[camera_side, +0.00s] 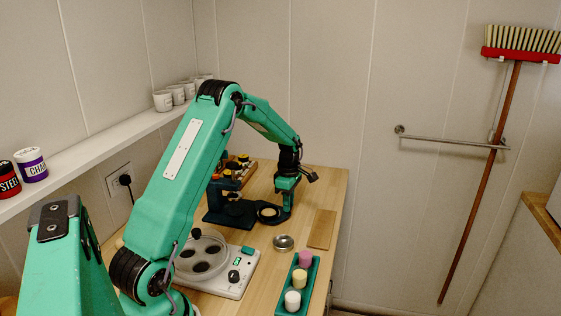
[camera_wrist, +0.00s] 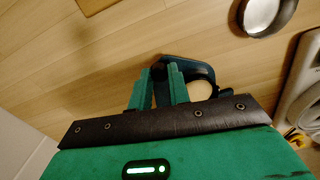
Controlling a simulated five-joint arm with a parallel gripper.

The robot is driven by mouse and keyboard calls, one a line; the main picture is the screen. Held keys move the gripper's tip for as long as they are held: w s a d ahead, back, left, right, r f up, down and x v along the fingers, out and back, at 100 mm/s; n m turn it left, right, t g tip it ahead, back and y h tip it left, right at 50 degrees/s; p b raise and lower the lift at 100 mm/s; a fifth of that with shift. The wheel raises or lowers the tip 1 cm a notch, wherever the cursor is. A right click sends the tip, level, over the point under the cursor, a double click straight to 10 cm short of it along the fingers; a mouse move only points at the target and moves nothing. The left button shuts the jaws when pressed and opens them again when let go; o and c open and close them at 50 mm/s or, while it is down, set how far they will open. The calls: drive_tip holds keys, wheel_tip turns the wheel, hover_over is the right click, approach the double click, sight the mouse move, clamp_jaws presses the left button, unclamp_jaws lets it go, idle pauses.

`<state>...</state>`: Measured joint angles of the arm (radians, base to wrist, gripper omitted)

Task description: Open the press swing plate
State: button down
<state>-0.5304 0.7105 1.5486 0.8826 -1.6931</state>
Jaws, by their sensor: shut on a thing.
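The press (camera_side: 228,208) is dark teal and stands on the wooden counter, beyond the white appliance. Its swing plate (camera_side: 270,219) reaches out to the right of the press base and has a pale round disc in it. In the wrist view the plate (camera_wrist: 203,69) shows behind the fingers, with part of the pale disc visible. My gripper (camera_side: 284,205) points down at the plate's right end. In the wrist view my gripper (camera_wrist: 160,78) has its green fingers shut on a small black knob (camera_wrist: 158,70) at the plate's end. The fingers hide most of the knob.
A white appliance (camera_side: 228,287) with a clear lid stands in front of the press. A metal dish (camera_side: 283,242), a green tray (camera_side: 315,270) with coloured cylinders and a wooden board (camera_side: 321,228) lie to the right. A wall shelf (camera_side: 90,162) holds cups and tins.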

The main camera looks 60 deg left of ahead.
drive_tip(key=c, duration=1.3)
unclamp_jaws()
drive_tip(key=shift+r, duration=0.15)
drive_tip(key=shift+r, duration=3.8)
